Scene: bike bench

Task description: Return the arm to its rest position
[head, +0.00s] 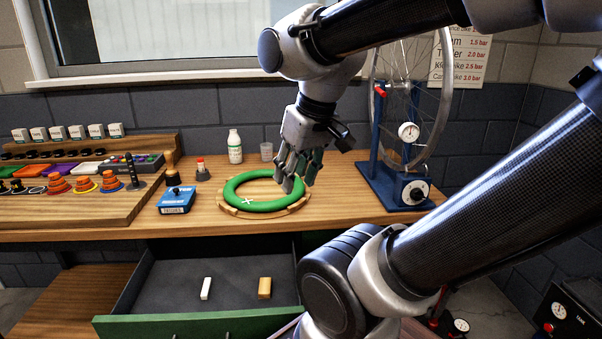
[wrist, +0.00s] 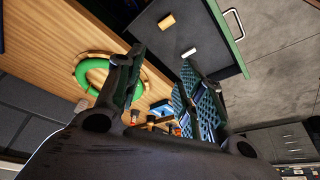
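My gripper (head: 296,181) hangs fingers-down from my raised arm, over the right part of the green ring in the head view. In the wrist view its two fingers (wrist: 161,58) stand apart with nothing held between them. The ring also shows at the left of the wrist view (wrist: 84,72). My fingers hide part of the ring's right side in the head view.
A green-fronted drawer (head: 190,325) stands open below the bench, holding a white block (head: 206,288) and a wooden block (head: 264,288). A blue box (head: 176,200), white bottle (head: 235,147), clear cup (head: 266,151) and blue wheel stand (head: 383,181) surround the ring.

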